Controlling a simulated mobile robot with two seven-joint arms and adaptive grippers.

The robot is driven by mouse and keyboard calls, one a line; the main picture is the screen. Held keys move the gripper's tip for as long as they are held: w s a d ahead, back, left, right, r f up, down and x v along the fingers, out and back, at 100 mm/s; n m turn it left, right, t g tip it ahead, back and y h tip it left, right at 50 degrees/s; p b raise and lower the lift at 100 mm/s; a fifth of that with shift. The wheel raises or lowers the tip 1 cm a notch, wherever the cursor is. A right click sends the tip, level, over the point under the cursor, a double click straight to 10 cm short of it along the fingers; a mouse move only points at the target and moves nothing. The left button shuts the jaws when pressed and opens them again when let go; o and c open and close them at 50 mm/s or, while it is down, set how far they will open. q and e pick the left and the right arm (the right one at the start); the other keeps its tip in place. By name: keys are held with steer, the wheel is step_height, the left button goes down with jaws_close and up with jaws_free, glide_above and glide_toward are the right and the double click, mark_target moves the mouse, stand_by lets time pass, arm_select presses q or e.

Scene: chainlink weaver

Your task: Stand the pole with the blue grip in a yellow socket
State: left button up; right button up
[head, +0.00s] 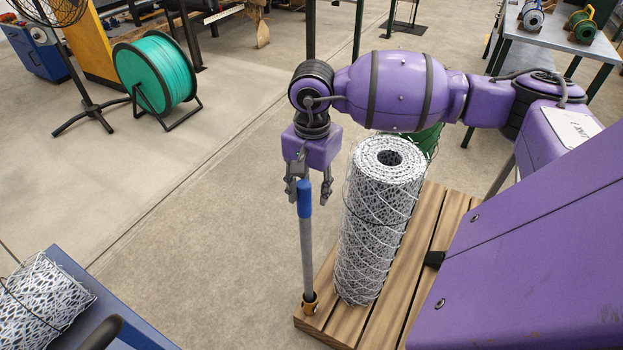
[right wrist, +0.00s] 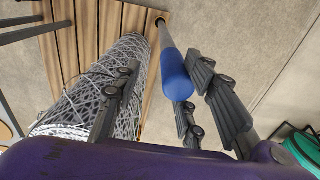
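My right gripper (head: 309,190) points down at the top of the pole and is open. In the right wrist view the blue grip (right wrist: 176,78) shows between the spread fingers, nearer the right-hand ones, with a gap on the left. My left gripper is not clearly in view.
A tall roll of wire mesh (head: 377,225) stands on the pallet (head: 428,240) just right of the pole. Another mesh roll (head: 42,300) lies on a blue surface at lower left. A green reel (head: 157,72) and a fan stand farther back. The floor left of the pole is clear.

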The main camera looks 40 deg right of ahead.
step_height(320, 180, up, 12)
stand_by(0.6)
stand_by(0.5)
